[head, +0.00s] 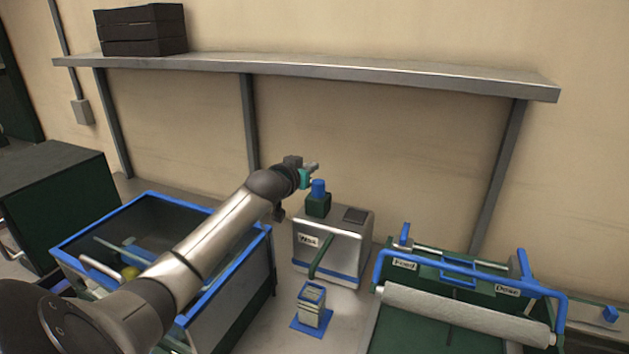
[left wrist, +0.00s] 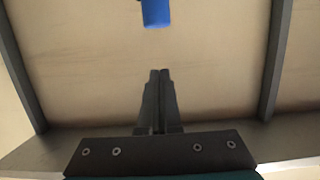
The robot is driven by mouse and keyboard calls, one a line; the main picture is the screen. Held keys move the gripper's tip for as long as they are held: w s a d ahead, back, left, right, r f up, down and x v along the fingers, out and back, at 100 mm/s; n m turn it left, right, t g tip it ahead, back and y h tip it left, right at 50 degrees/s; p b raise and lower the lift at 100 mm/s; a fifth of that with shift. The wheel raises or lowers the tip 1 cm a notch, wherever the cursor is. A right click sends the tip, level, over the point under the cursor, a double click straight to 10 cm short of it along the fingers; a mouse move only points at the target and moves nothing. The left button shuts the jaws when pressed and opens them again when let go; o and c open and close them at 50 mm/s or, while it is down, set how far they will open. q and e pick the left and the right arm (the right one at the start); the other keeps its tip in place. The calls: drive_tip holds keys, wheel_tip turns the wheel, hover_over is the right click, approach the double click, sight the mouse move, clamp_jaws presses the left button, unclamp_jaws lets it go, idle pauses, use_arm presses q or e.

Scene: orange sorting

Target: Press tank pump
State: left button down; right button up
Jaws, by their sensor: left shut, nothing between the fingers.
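The tank (head: 352,242) is a metal box labelled "Wax" with blue trim. Its pump is a dark green block (head: 318,206) with a blue cap (head: 318,187) on top. My left gripper (head: 314,167) is just above and slightly left of the blue cap, apparently apart from it. In the left wrist view its fingers (left wrist: 159,73) are together and empty. The blue cap (left wrist: 155,12) shows at the top edge there, beyond the fingertips. My right gripper is not in view.
A blue-rimmed bin (head: 235,290) stands left under my left arm. A small blue-based device (head: 312,305) sits before the tank. A green machine with a white roller (head: 465,315) stands right. A shelf (head: 330,73) spans the wall above.

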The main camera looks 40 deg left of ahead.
sight(316, 191)
use_arm(q)
drive_tip(key=w+f, duration=0.2)
drive_tip(key=f, duration=0.1)
drive_tip(key=shift+w+a+f, duration=0.15)
drive_tip(key=shift+w+a, duration=0.1)
drive_tip(key=shift+a, duration=0.1)
drive_tip(key=shift+f, duration=0.75)
wheel_tip(316, 191, down, 3)
drive_tip(key=shift+f+b, duration=0.1)
drive_tip(key=shift+b, duration=0.85)
drive_tip(key=shift+f, duration=0.3)
